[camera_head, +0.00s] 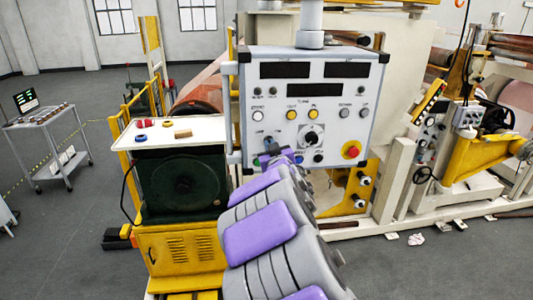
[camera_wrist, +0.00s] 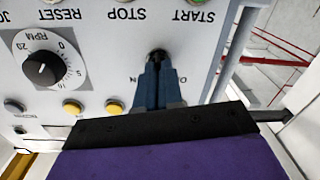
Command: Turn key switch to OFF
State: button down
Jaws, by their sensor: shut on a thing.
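The control panel (camera_head: 270,65) is a light grey box with dark displays, buttons and a knob. The key switch (camera_wrist: 158,54) is a small dark piece on the panel face, mostly covered by my fingertips in the wrist view. My gripper (camera_wrist: 155,66) has its blue fingers together on the key switch, pointing straight at the panel. In the head view my gripper (camera_head: 271,146) is at the panel's lower left, and the key is hidden there. Labels beside the switch are partly covered, so I cannot tell the key's angle.
The RPM knob (camera_wrist: 41,68) and several buttons are close to my gripper. A red stop button (camera_head: 352,150) sits at the panel's lower right. A white-topped table (camera_head: 200,133) with small items stands left of the panel. Open floor lies farther left.

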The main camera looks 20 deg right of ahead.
jog(key=shift+s+d+n+b, duration=0.1)
jog(key=shift+d+n+b, duration=0.15)
jog(key=shift+n+b, duration=0.85)
jog(key=shift+n+p, duration=0.4)
jog(key=shift+n, duration=0.2)
jog(key=c, duration=1.6)
grip_release()
jog(key=shift+d, duration=0.1)
jog(key=shift+c, duration=0.2)
jog(key=o, duration=0.3)
jog(key=shift+d+f, duration=0.1)
jog(key=shift+d, duration=0.35)
jog(key=shift+o, duration=0.2)
jog(key=shift+a, duration=0.1)
